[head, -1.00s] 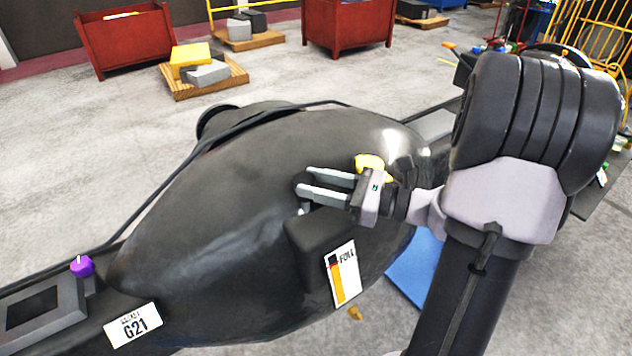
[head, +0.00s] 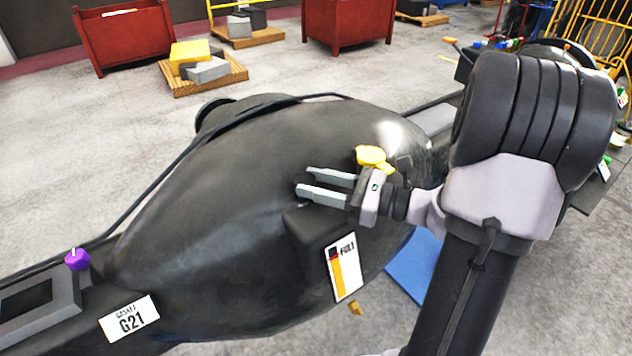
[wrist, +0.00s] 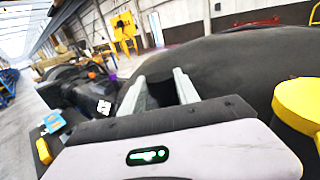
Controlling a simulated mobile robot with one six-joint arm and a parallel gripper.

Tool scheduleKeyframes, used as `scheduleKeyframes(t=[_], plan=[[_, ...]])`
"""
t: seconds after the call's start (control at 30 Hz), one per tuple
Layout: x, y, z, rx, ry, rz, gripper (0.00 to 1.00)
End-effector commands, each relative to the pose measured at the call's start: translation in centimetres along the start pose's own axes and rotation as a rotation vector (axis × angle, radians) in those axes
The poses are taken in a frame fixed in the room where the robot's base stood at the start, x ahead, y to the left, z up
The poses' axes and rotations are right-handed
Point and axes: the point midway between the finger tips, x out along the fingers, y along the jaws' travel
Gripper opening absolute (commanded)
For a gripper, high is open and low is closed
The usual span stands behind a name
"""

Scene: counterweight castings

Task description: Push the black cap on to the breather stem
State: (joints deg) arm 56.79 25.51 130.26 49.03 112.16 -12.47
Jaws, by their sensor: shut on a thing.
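My gripper (head: 301,180) is over the upper side of the big dark casting (head: 220,200), its two grey fingers pointing left. In the wrist view the fingers hold a dark piece, the black cap (wrist: 161,93), between them. The cap is hard to tell from the dark casting in the head view. The breather stem does not show clearly in either view now; the fingers and cap may hide it. I cannot tell whether the cap touches it.
A yellow knob-like part (head: 371,157) stands on the casting close to my gripper, at the right of the wrist view (wrist: 300,105). A dark hose (head: 180,160) runs along the casting's far side. A purple knob (head: 77,259) sits at left.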

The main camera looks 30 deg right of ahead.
Motion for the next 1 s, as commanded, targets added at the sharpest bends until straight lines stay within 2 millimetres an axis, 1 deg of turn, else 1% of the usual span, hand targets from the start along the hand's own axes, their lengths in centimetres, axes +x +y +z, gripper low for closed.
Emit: scheduleKeyframes(t=[0.1,0.13,0.23,0.63,0.73,0.77,0.87,0.97,1.0], plan=[[0.0,0.0,-0.4,0.0,0.0,0.0,0.08],[0.0,0.0,-0.3,0.0,0.0,0.0,0.43],[0.0,0.0,-0.2,0.0,0.0,0.0,0.63],[0.0,0.0,-0.2,0.0,0.0,0.0,0.63],[-0.5,-0.1,-0.2,0.0,0.0,-0.001,0.63],[-0.9,-0.1,-0.2,-0.001,0.0,-0.003,0.63],[-2.9,-0.1,-0.2,0.0,0.0,-0.006,0.63],[-6.1,-0.1,-0.2,0.001,0.0,-0.008,0.63],[-7.5,-0.2,-0.2,0.0,0.0,-0.007,0.63]])
